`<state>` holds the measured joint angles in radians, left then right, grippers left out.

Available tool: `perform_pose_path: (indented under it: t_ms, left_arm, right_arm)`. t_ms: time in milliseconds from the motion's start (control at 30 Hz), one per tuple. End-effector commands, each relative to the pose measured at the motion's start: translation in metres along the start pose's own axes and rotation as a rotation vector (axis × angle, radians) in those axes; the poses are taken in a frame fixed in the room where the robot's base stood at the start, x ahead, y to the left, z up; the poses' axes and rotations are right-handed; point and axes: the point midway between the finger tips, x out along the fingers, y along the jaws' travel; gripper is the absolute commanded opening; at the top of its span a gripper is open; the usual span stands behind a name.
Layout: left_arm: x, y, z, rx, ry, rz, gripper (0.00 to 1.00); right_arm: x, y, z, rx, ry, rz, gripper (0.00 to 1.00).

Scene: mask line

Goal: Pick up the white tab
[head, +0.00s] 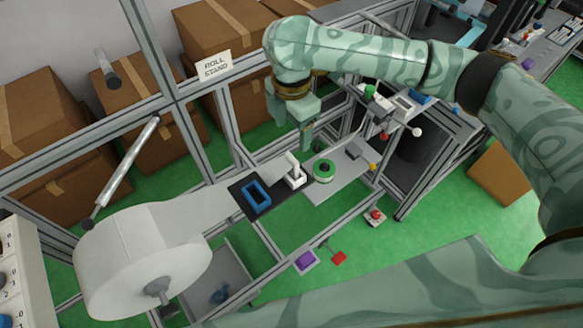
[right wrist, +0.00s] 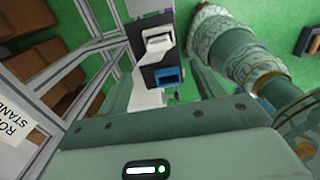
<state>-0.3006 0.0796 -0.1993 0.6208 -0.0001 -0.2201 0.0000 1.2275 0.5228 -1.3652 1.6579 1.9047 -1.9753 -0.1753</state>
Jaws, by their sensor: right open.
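A small white upright piece (head: 293,171), which I take for the white tab, stands on a dark plate (head: 262,207) beside a blue rectangular frame (head: 256,192). In the right wrist view a white piece (right wrist: 158,40) shows on the dark block, beyond the blue part (right wrist: 168,76). My right gripper (head: 307,138) points down above and slightly right of the white piece, apart from it in the head view. It is open, with nothing seen between its fingers. My left gripper is not in view.
A large white roll (head: 130,260) feeds a white web (head: 195,207) toward the dark plate. A green-ringed spool (head: 324,171) sits just right of the white piece. Metal frame rails surround the line.

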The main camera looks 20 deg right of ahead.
Motion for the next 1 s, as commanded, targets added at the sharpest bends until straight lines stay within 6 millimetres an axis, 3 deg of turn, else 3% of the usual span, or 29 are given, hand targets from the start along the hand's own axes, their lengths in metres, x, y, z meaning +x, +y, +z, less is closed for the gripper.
perform_pose_path:
  t_ms: [33, 100, 300, 567, 800, 1000]
  left_arm:
    - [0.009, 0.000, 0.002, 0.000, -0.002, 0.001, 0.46]
    - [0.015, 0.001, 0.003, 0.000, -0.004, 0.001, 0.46]
    - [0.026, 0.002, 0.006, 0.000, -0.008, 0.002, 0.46]
    - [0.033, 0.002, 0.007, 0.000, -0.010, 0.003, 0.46]
    - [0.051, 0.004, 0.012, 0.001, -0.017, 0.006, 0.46]
    - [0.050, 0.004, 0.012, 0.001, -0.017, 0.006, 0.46]
  right_arm:
    - [0.019, -0.001, -0.001, 0.002, 0.004, -0.005, 0.67]
    - [0.037, -0.001, -0.001, 0.001, 0.003, -0.005, 0.67]
    - [0.074, 0.000, -0.001, 0.002, 0.003, -0.001, 0.67]
    - [0.092, 0.001, -0.001, 0.000, 0.003, 0.001, 0.67]
    - [0.132, 0.001, 0.000, 0.000, 0.003, 0.001, 0.67]
    - [0.134, 0.001, 0.001, -0.001, 0.002, 0.004, 0.67]
